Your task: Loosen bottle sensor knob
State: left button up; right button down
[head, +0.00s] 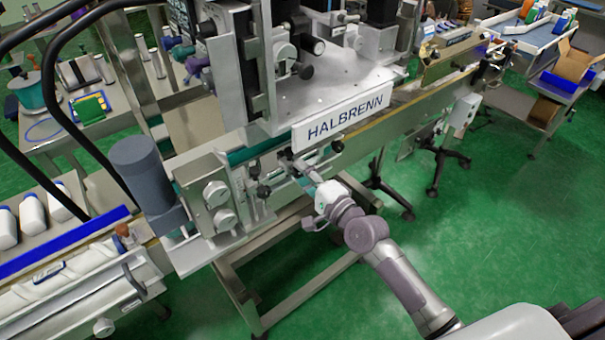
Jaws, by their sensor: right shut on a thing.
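My right arm comes in from the lower right. Its gripper (302,172) is at the front side of the labelled machine, below the white HALBRENN sign (345,119). It is shut on a small part there, which I take to be the bottle sensor knob; the fingers hide most of it. A dark knob (263,191) shows left of the gripper, and another dark knob (338,146) shows to its right, both apart from it. My left gripper is not in view.
A grey cylindrical motor (141,180) stands at the machine's left end. The conveyor (425,100) runs off to the upper right. White bottles (32,215) stand at the left. Green floor (480,250) is clear on the right, apart from black-footed stands.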

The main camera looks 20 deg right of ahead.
jog(key=shift+a+n+p, duration=0.1)
jog(key=shift+n+p, duration=1.5)
jog(key=shift+n, duration=7.6)
jog(key=c, duration=0.8)
grip_release()
jog(key=v, duration=1.2)
